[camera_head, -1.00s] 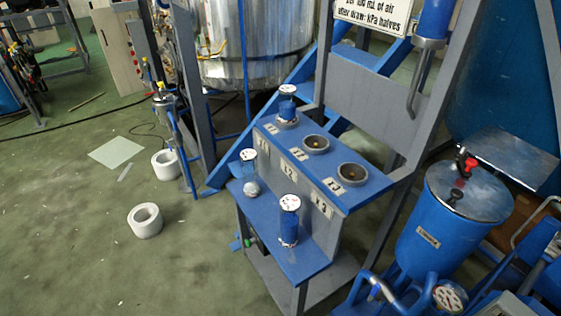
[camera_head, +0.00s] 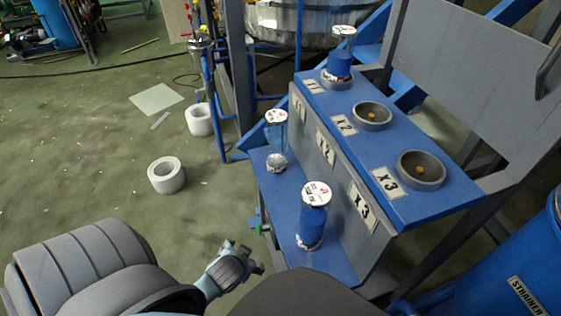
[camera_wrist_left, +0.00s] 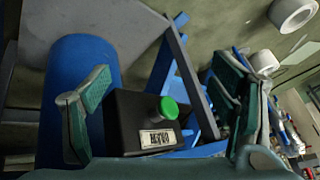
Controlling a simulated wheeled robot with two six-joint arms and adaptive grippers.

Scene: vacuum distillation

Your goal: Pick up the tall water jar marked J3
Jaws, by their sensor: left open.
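A tall jar filled with blue liquid (camera_head: 312,218) stands upright on the lower blue shelf, by the X3 label. Its white lid has red and black marks too small to read surely. A mostly clear jar (camera_head: 276,140) stands farther back on that shelf. A third jar (camera_head: 340,58), partly blue, stands in the X1 ring on the upper shelf. I cannot tell which is marked J3. My left gripper (camera_head: 245,257) is open and empty, low and left of the shelf, apart from every jar. Its spread fingers also show in the left wrist view (camera_wrist_left: 160,88). My right gripper is not in view.
The X2 ring (camera_head: 372,115) and X3 ring (camera_head: 420,170) hold no jar. A black box with a green button (camera_wrist_left: 150,108) and a blue cylinder (camera_wrist_left: 80,90) fill the wrist view. White rolls (camera_head: 166,175) lie on the open floor left. A blue strainer drum (camera_head: 540,270) is at right.

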